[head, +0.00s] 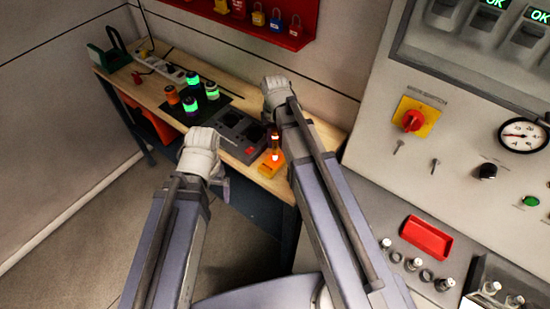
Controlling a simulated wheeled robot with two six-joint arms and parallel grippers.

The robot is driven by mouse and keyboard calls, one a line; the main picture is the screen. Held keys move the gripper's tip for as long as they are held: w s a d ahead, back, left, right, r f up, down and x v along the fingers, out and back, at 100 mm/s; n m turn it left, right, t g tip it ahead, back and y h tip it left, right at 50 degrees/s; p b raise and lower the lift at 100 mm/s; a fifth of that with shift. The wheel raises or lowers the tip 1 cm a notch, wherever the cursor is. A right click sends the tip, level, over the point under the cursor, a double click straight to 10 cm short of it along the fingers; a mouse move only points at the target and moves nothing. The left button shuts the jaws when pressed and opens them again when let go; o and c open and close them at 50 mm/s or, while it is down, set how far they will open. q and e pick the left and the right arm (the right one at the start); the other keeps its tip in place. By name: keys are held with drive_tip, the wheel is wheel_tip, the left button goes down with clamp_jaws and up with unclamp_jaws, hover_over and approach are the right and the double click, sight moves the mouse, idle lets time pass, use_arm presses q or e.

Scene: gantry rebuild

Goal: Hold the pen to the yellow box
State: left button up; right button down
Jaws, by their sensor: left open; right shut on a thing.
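The yellow box (271,164) looks orange-yellow and sits near the front right edge of the wooden bench. A slim upright thing, by its look the pen (275,142), stands over it with an orange glow at its lower part. I cannot tell whether its tip touches the box. My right gripper (276,100) is by the pen's upper end and shut on it; my wrist and arm hide its fingers. My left gripper (222,180) is open and empty in front of the bench edge, left of the box; its fingers show only in part.
A dark grey device (238,133) lies on the bench left of the box. Several glowing cylinders (192,92) stand on a black mat further left. A power strip (162,67) lies behind them. A red padlock board (250,22) hangs above. A control cabinet (450,110) fills the right.

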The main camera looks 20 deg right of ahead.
sight(275, 130)
drive_tip(key=shift+r+p, duration=3.55)
drive_tip(key=shift+r, duration=0.05)
drive_tip(key=shift+s+f, duration=0.1)
drive_tip(key=shift+f, duration=0.05)
